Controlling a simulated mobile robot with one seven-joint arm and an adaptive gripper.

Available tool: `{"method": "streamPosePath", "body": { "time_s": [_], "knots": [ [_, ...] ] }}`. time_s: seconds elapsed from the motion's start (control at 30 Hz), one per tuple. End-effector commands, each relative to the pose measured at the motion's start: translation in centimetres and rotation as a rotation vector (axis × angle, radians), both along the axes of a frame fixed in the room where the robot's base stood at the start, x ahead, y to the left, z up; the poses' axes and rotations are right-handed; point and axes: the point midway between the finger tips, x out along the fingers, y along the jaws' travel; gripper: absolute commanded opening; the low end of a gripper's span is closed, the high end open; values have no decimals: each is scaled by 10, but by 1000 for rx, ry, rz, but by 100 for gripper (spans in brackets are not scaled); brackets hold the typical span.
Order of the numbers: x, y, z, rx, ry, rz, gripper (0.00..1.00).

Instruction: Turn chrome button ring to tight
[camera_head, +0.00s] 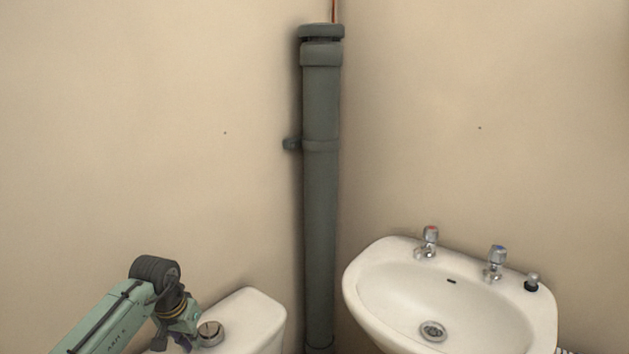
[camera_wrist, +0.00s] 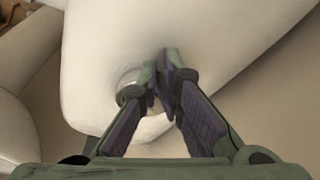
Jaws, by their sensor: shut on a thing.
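The chrome button ring (camera_head: 210,333) is a round, shiny collar on top of the white toilet cistern (camera_head: 254,313). It also shows in the wrist view (camera_wrist: 129,84), partly hidden by one finger. My gripper (camera_wrist: 162,76) is at the ring's right edge in the wrist view. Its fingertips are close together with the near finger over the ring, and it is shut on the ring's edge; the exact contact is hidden. In the head view my gripper (camera_head: 190,341) comes from the left and is beside the ring.
A white basin (camera_head: 372,306) with two chrome taps (camera_head: 428,240) (camera_head: 495,262) stands at the right. A dark grey vertical pipe (camera_head: 321,200) runs up the corner between cistern and basin. The wall behind the cistern is close; the space above it is clear.

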Motion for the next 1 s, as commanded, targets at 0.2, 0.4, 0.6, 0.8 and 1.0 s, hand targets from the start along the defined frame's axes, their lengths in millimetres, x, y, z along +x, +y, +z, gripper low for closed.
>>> {"method": "streamPosePath", "body": {
  "time_s": [0.2,0.4,0.6,0.8,1.0],
  "knots": [
    [0,1,-3,0,5,2,0],
    [0,1,-3,0,4,2,0],
    [-4,3,-3,-1,3,2,0],
    [-7,5,2,0,1,2,0],
    [-6,5,26,1,-1,1,0]
  ]
}}
